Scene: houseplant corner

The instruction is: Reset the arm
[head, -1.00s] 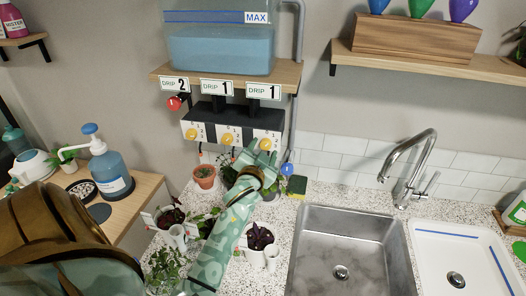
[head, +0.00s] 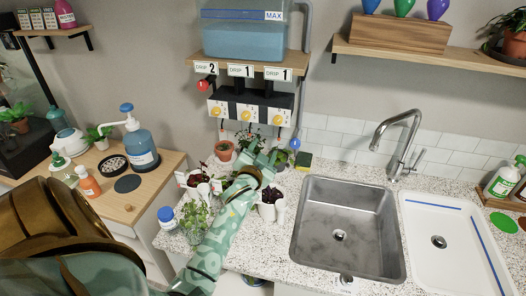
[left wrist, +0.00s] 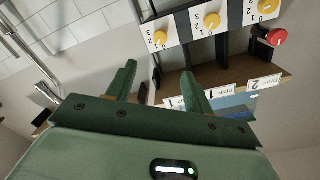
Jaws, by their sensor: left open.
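My left arm, in green patterned sleeve colours, reaches in from the left in the head view. Its gripper (head: 264,158) is over the counter, below and in front of the dial panel (head: 250,110). In the left wrist view the two green fingers (left wrist: 157,82) stand apart with nothing between them. That view shows the panel's yellow dials (left wrist: 211,20) and the red knob (left wrist: 276,37) beyond the fingers, with a clear gap. My right gripper is not in view.
Potted plants (head: 195,220) crowd the counter under my left forearm. A sink (head: 347,235) and tap (head: 400,140) are to the right. A shelf with a water tank (head: 243,40) is above the panel. A side table (head: 150,195) with bottles is left.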

